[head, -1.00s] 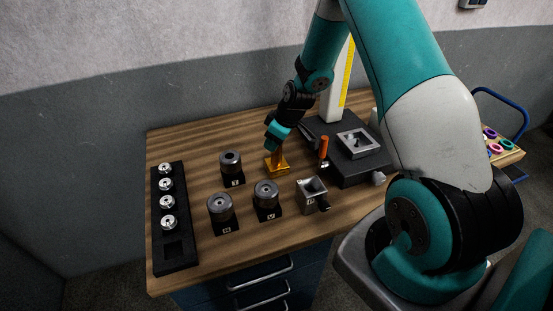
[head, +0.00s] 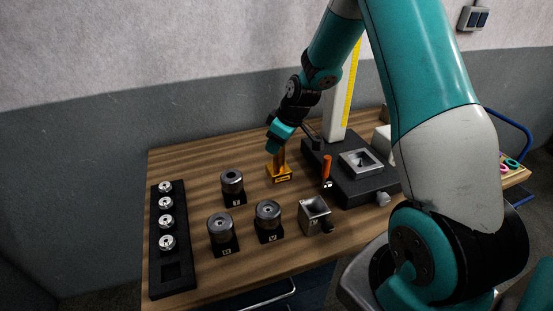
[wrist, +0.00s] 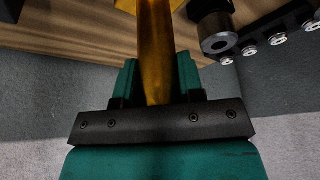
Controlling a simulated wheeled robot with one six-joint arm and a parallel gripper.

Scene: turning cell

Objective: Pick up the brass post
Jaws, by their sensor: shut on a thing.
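The brass post (head: 280,158) is an upright golden bar on a square foot with a dark label on its front. My gripper (head: 275,143) is shut on its upper part, above the back middle of the bench. The foot appears slightly above the wooden top, though the gap is hard to judge. In the wrist view the post (wrist: 157,50) runs between the teal fingers of my gripper (wrist: 158,80). Its upper end is hidden by the gripper.
A black stand (head: 350,185) with a grey square frame and an orange-handled tool (head: 326,168) are close on the right. Dark cylinders on black bases (head: 232,182) stand left and in front. A black rack (head: 172,285) holds several metal discs at the far left of the bench (head: 190,150).

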